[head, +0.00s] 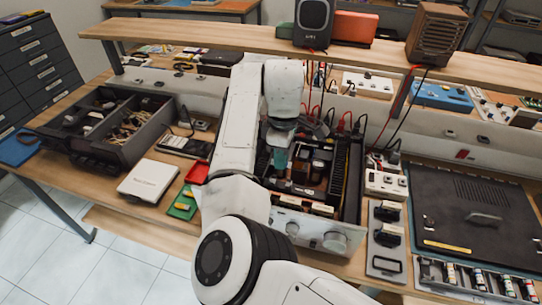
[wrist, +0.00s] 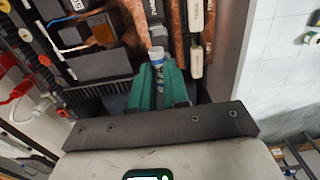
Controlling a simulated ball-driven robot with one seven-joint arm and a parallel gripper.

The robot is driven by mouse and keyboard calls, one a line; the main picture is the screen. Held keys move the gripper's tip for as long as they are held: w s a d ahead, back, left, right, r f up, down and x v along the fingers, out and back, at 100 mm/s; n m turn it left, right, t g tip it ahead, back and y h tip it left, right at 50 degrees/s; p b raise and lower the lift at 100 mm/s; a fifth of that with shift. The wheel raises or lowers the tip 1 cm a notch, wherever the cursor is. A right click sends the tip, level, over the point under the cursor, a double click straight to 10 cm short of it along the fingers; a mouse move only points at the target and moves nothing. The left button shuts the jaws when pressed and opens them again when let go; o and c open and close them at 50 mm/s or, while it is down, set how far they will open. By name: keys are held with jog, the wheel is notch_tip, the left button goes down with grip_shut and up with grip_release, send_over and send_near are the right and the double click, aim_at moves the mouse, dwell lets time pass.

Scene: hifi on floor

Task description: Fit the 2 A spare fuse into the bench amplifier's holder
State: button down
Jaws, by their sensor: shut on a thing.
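My gripper (wrist: 160,82) has green fingers and points down into the open bench amplifier (head: 330,232). The fuse's end sticks out beyond the fingertips, over the amplifier's copper-brown interior (wrist: 200,14). In the head view my gripper (head: 280,160) is inside the outline of the amplifier, and the fuse is too small to make out. I cannot tell the fuse holder apart or whether the fuse touches it.
Dark heat-sink fins (head: 347,172) and dark components crowd the amplifier. Red and black leads hang behind it. A rack of several banded cylinders (head: 478,280) lies at right before a black cover panel (head: 465,205). A grey divided bin (head: 105,150) and white box (head: 148,180) stand left.

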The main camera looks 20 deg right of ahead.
jog(key=shift+f+b, duration=2.65)
jog(key=shift+f, duration=0.1)
jog(key=shift+p, duration=1.25)
jog(key=shift+f, duration=0.8)
dwell(0.5)
jog(key=c, duration=1)
grip_release()
jog(key=shift+c, duration=0.2)
notch_tip(320, 180, up, 11)
jog(key=shift+f+b, duration=0.1)
jog(key=shift+b, duration=0.5)
